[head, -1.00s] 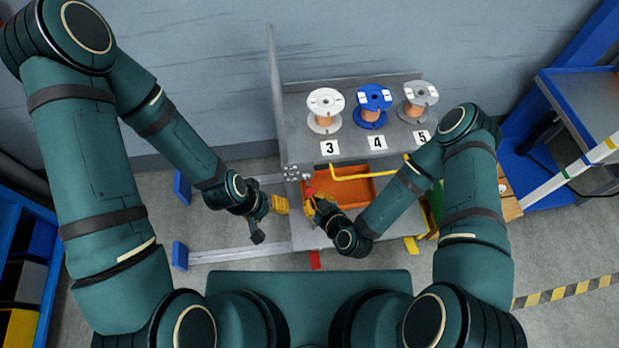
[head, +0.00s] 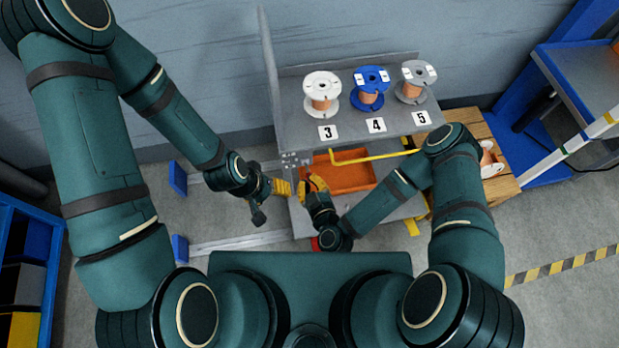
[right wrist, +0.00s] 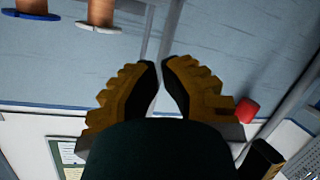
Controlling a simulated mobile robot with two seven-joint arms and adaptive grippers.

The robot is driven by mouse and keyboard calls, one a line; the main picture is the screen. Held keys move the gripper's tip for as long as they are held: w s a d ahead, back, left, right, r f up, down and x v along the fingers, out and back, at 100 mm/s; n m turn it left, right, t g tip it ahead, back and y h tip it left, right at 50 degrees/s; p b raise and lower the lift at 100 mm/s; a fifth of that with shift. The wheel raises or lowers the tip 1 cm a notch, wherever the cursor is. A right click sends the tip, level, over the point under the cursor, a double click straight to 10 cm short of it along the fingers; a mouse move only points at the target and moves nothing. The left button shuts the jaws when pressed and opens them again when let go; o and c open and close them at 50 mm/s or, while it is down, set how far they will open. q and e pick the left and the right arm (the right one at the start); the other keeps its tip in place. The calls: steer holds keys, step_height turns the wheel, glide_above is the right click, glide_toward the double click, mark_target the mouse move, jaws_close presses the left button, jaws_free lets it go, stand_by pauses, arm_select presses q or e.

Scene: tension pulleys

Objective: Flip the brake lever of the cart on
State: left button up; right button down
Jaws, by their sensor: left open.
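The grey cart (head: 290,140) stands in front of me, with an upright grey panel at its left. A red knob-like part (right wrist: 247,108) shows beside the right-hand finger in the right wrist view, outside the jaws; I cannot tell for sure that it is the brake lever. A small red part (head: 315,243) also shows low at the cart's front in the head view, partly hidden by my right arm. My right gripper (right wrist: 160,64) is slightly open and empty, near the cart's left front corner. My left gripper (head: 274,202) is open, left of the right one.
Three spools, white (head: 322,92), blue (head: 370,88) and grey (head: 416,82), stand on the cart top.

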steer(key=b, duration=0.2)
glide_above(307, 175)
steer(key=w+a, duration=0.1)
steer(key=a, duration=0.1)
step_height(307, 175, down, 2)
steer(key=d+f, duration=0.1)
steer(key=s+d+f, duration=0.1)
steer(key=f, duration=0.1)
steer(key=shift+f+b, duration=0.15)
steer(key=shift+b, duration=0.15)
